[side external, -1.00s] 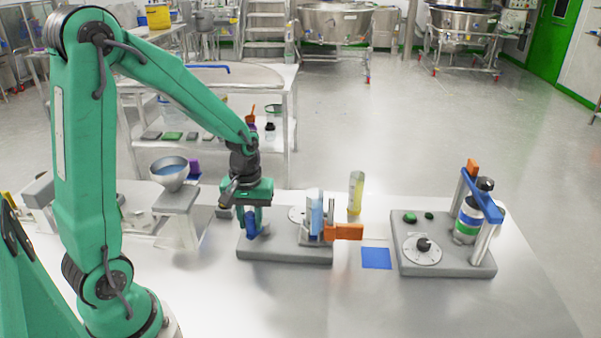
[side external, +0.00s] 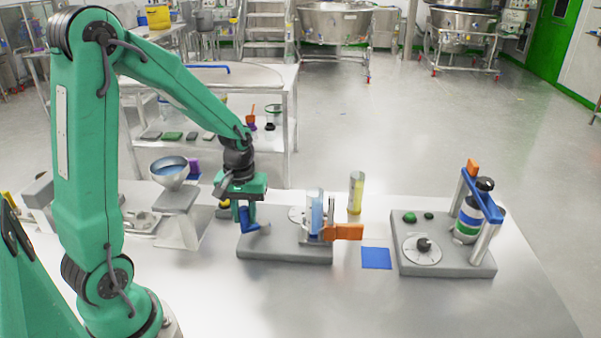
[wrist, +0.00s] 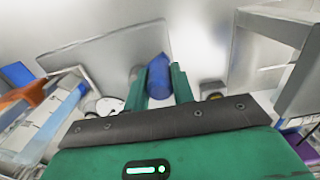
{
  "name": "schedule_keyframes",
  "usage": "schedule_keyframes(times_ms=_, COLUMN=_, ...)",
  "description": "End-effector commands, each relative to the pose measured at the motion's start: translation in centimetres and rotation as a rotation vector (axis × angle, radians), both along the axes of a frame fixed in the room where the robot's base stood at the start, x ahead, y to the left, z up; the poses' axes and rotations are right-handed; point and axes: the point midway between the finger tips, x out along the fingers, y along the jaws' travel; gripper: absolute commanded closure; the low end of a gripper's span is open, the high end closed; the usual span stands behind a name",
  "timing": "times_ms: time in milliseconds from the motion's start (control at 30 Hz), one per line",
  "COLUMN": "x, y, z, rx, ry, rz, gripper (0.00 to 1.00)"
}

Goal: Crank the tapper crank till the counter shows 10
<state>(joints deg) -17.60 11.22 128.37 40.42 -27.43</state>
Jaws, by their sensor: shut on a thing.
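The tapper's grey base (side external: 285,250) stands on the steel table. It carries a clear cylinder with pale blue contents (side external: 315,213), an orange block (side external: 346,232) and a white dial (side external: 296,214), partly hidden behind the cylinder. No number can be read on it. The blue crank (side external: 252,226) is at the base's left end. My gripper (side external: 245,208) points down over that end and is shut on the crank's blue handle. In the wrist view the blue handle (wrist: 158,78) sits between my two green fingers (wrist: 160,88). The dial also shows there in part (wrist: 108,105).
Right of the tapper lie a blue square (side external: 376,258) and another grey device (side external: 445,262) with a dial and a blue-topped frame. A yellow cylinder (side external: 356,193) stands behind. The table front is clear.

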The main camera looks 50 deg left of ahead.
Motion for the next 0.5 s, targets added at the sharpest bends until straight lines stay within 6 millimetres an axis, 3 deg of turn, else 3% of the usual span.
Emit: schedule_keyframes(times_ms=500, x=0.52, y=0.58, z=0.16, rx=0.003, ry=-0.007, rz=0.000, gripper=0.90)
